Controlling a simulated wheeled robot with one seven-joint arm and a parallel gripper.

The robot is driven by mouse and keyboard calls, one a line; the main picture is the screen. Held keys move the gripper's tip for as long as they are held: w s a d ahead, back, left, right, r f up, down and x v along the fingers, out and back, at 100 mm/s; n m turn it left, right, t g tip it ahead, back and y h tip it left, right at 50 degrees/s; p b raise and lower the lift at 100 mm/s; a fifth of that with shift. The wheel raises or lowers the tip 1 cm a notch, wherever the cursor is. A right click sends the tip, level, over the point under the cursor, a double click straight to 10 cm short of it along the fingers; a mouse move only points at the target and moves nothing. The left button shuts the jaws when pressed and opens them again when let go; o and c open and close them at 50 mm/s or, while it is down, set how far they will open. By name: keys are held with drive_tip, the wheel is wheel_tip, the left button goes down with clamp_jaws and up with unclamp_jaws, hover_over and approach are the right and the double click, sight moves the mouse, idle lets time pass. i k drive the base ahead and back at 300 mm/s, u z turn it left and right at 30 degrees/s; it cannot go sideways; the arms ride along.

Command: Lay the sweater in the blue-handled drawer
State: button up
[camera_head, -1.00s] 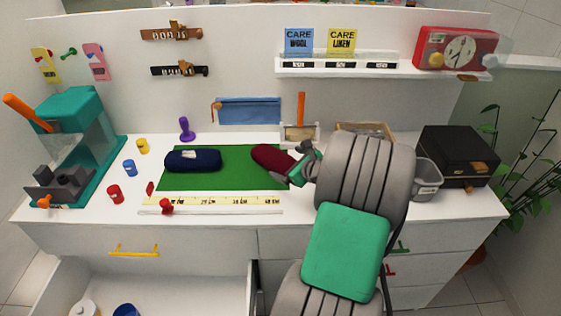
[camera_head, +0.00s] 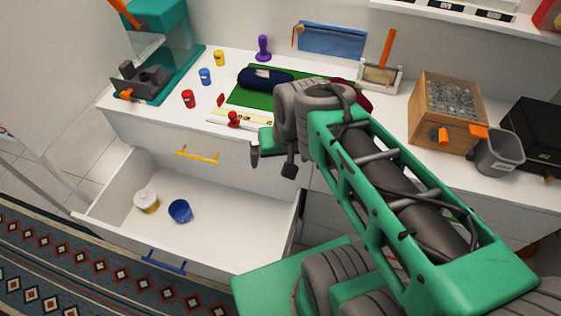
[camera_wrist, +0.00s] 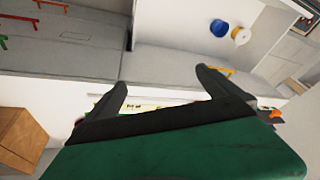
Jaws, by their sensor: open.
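A navy rolled garment (camera_head: 265,77) with a pale label lies on the green mat (camera_head: 245,97) on the counter. A maroon rolled garment (camera_head: 363,101) lies to its right, mostly hidden behind my arm. I cannot tell which one is the sweater. The blue-handled drawer (camera_head: 258,202) is pulled open below, with its blue handle (camera_head: 163,262) on the front. My gripper (camera_head: 272,161) is open and empty, in front of the counter edge near the drawer's back right. In the wrist view nothing is between its fingers (camera_wrist: 162,80).
A white-and-yellow spool (camera_head: 146,200) and a blue spool (camera_head: 180,211) sit in the drawer's left part; its middle and right are clear. A shut drawer with a yellow handle (camera_head: 197,156) is above it. A wooden box (camera_head: 447,110) and a grey bin (camera_head: 497,152) stand on the counter's right.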

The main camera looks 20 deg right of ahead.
sight(248, 242)
drive_tip(key=z, duration=1.3)
drive_tip(key=k, duration=0.65)
drive_tip(key=u, duration=1.15)
drive_tip(key=i, duration=0.5)
drive_tip(key=u, duration=0.05)
